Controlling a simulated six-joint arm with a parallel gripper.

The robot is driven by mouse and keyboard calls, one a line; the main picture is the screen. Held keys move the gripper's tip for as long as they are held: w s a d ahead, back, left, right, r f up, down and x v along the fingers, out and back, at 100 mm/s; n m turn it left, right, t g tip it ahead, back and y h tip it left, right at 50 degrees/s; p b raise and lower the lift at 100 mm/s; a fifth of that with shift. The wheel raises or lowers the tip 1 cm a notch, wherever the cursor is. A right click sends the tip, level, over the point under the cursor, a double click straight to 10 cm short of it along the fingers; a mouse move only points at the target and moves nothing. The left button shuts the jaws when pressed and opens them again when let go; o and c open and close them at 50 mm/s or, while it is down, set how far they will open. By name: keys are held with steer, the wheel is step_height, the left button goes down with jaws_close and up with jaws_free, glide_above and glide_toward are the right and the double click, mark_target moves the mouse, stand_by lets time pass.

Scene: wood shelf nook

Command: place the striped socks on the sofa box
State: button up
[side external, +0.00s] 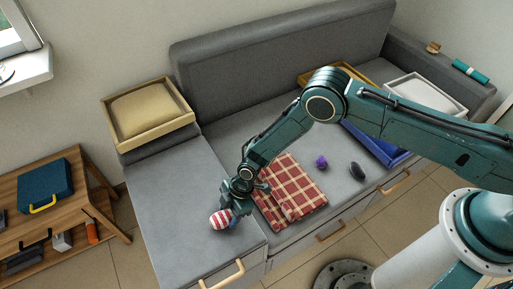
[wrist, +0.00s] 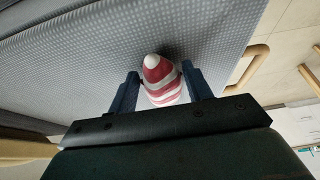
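The striped socks (side external: 221,219), a red-and-white rolled bundle, are low over the left seat section of the grey sofa (side external: 165,205). My gripper (side external: 236,214) points down at them. In the wrist view the socks (wrist: 161,84) sit between the two blue fingers of my gripper (wrist: 160,80), with a finger close against each side and the white end sticking out past the fingertips. The gripper looks shut on them. I cannot tell whether the socks touch the grey fabric. No separate thing is clearly marked as the sofa box.
A red checked cloth (side external: 289,190) lies right of the gripper, with a purple ball (side external: 321,162) and a dark oval object (side external: 357,171) beyond. A wooden tray with a tan cushion (side external: 143,108) stands behind left. Blue (side external: 372,146) and white trays (side external: 425,92) are at right.

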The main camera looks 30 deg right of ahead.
steer(key=shift+o, duration=1.1)
steer(key=shift+r, duration=0.15)
steer(key=v, duration=1.2)
steer(key=shift+d, duration=0.1)
